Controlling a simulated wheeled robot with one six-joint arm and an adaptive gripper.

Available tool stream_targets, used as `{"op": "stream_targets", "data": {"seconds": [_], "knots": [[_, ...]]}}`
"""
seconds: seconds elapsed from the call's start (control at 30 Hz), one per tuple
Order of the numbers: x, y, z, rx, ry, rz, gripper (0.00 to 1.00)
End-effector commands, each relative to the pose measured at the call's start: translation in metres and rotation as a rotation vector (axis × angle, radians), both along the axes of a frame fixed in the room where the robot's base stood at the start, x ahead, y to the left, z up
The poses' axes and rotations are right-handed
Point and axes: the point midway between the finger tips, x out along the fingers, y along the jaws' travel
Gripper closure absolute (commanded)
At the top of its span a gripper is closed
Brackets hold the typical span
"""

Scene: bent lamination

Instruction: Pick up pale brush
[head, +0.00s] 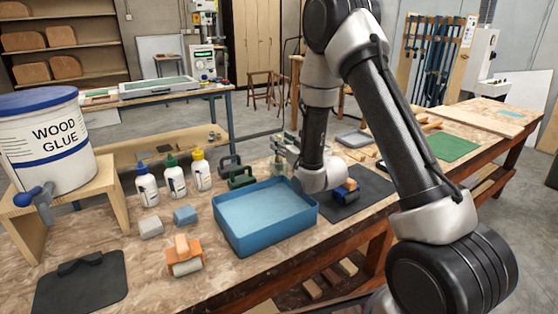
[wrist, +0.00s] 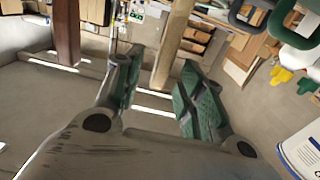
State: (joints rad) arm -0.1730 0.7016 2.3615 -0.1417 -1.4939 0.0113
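I cannot make out a pale brush for certain in either view. An orange tool with a pale handle and a grey lower part (head: 185,255) lies at the front of the bench; I cannot tell if it is a brush. My gripper (head: 284,146) is partly hidden beside my arm, above the bench behind the blue tray (head: 263,243). In the wrist view my gripper (wrist: 160,82) has its two green-padded fingers apart, with nothing between them.
Glue bottles (head: 174,178), a glue tub (head: 45,140) and green clamps (head: 241,178) stand left and behind the tray. A dark mat (head: 375,192) with a blue-and-orange tool (head: 347,191) lies right of it. A green mat (head: 452,147) lies farther right.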

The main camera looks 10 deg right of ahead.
Motion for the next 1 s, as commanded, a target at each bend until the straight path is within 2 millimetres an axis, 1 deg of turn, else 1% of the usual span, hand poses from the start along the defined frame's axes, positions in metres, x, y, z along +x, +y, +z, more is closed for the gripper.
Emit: {"op": "stream_targets", "data": {"seconds": [0.03, 0.1, 0.17, 0.4, 0.57, 0.6, 0.63, 1.0], "knots": [[0.008, 0.003, 0.000, 0.001, -0.002, 0.000, 0.61], [0.016, 0.005, 0.000, -0.001, 0.000, 0.000, 0.61], [0.020, 0.006, 0.000, -0.001, 0.000, 0.000, 0.61], [0.022, 0.007, 0.000, 0.000, 0.001, 0.000, 0.61], [0.022, 0.007, 0.000, 0.000, 0.001, 0.000, 0.90], [0.022, 0.007, 0.000, 0.000, 0.001, 0.000, 0.97], [0.022, 0.007, 0.000, 0.000, 0.001, 0.000, 1.00], [0.022, 0.007, 0.003, -0.001, 0.000, 0.000, 1.00]]}}
